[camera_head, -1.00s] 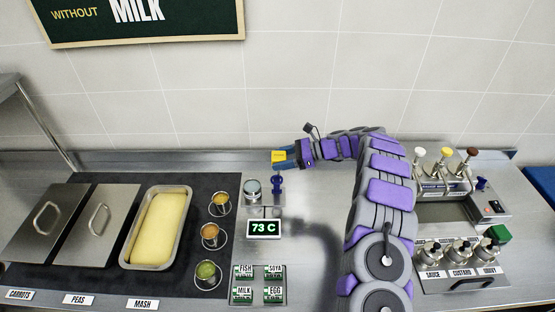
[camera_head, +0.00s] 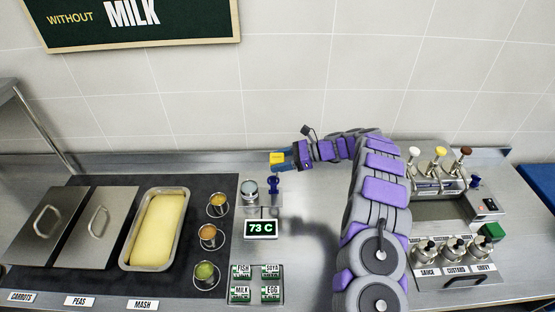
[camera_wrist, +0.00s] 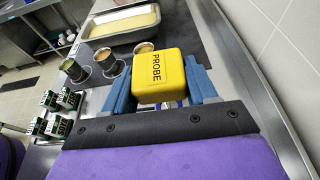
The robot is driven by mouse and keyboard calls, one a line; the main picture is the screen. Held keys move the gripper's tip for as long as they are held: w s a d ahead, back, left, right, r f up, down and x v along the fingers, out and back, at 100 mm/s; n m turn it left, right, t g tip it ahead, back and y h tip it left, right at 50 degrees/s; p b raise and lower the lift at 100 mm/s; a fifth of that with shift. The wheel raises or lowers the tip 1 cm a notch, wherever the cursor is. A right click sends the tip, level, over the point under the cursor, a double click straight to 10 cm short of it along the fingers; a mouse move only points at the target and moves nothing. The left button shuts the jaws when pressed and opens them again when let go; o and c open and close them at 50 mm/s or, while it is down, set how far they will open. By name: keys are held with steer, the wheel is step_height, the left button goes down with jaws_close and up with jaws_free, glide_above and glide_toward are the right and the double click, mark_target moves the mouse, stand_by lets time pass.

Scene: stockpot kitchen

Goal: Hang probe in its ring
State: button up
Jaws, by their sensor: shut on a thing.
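The probe has a yellow block head marked PROBE (camera_wrist: 158,76), and it also shows in the head view (camera_head: 277,158). My gripper (camera_head: 280,160) is shut on it, with a blue finger on each side in the wrist view (camera_wrist: 163,88). The probe is held above the counter, over a small blue stand (camera_head: 273,185) that is probably its ring holder. The ring itself and the lower part of the probe are hidden or too small to make out. A bit of blue shows under the yellow head in the wrist view.
A round metal-rimmed pot (camera_head: 249,189) stands just left of the blue stand. A display reading 73 C (camera_head: 261,228) is in front. Three small cups and a tray of mash (camera_head: 160,230) lie further left. The tiled wall is close behind; the counter right of the stand is clear.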

mark_target(277, 178)
steer(key=shift+a+f, duration=0.1)
steer(key=shift+a, duration=0.45)
steer(key=shift+d+f, duration=0.35)
steer(key=shift+f, duration=0.25)
steer(key=shift+a+f, duration=0.3)
steer(key=shift+f, duration=0.6)
steer(key=shift+f+b, duration=0.4)
steer(key=shift+f, duration=0.85)
steer(key=f, duration=0.2)
steer(key=shift+a+f, duration=0.25)
steer(key=shift+f, duration=0.05)
